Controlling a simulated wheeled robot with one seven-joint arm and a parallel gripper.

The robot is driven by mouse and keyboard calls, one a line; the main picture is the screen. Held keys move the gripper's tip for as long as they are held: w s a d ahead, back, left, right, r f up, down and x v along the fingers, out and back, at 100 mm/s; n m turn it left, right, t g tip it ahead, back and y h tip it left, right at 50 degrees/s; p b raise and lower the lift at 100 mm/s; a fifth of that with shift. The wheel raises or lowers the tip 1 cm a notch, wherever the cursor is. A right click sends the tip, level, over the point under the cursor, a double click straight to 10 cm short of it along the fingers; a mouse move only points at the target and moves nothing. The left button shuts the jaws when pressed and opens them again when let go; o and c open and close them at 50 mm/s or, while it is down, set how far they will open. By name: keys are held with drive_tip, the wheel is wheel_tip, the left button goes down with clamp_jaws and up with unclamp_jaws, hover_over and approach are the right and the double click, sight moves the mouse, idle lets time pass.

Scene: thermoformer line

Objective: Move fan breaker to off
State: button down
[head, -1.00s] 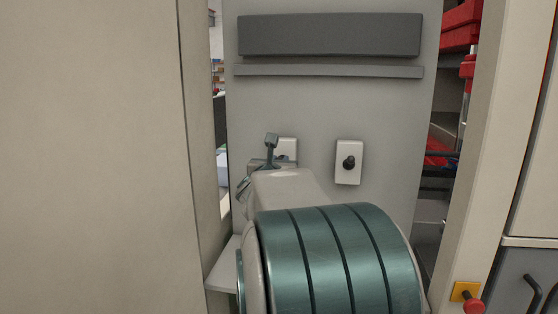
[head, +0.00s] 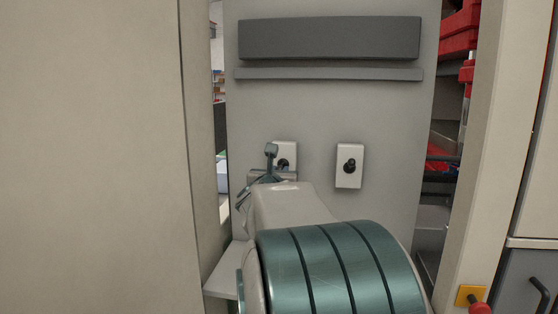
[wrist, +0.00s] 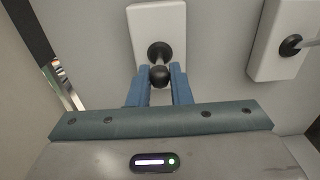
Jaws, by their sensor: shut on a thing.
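Two white switch plates with black ball-tipped levers are on the grey panel. No readable label shows which is the fan breaker. My gripper (wrist: 160,82) is at the left breaker (wrist: 147,22), its blue fingers on either side of the black knob (wrist: 159,77) and shut on it. In the head view my gripper covers part of the left breaker (head: 291,149), and its lever is partly hidden. The right breaker (head: 350,167) stands apart and untouched; it also shows at the right of the wrist view (wrist: 272,58).
A dark grey bar (head: 330,38) and a thin ledge (head: 330,73) run across the panel above the breakers. A beige wall (head: 90,150) stands close on the left. A beige post (head: 492,150) with a red button (head: 480,308) is on the right.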

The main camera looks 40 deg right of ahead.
drive_tip(key=shift+f, duration=0.2)
drive_tip(key=shift+w+d+f+b, duration=0.1)
drive_tip(key=shift+f+b, duration=0.7)
drive_tip(key=shift+b, duration=0.45)
drive_tip(key=shift+w+d+f+b, duration=0.15)
drive_tip(key=shift+f+b, duration=0.3)
drive_tip(key=shift+b, duration=0.15)
drive_tip(key=shift+w+d+f+b, duration=0.15)
drive_tip(key=shift+f+b, duration=0.25)
drive_tip(key=shift+b, duration=0.2)
drive_tip(key=c, duration=1.3)
unclamp_jaws()
drive_tip(key=shift+o, duration=0.3)
drive_tip(key=shift+r, duration=0.15)
drive_tip(key=shift+s+a, duration=0.1)
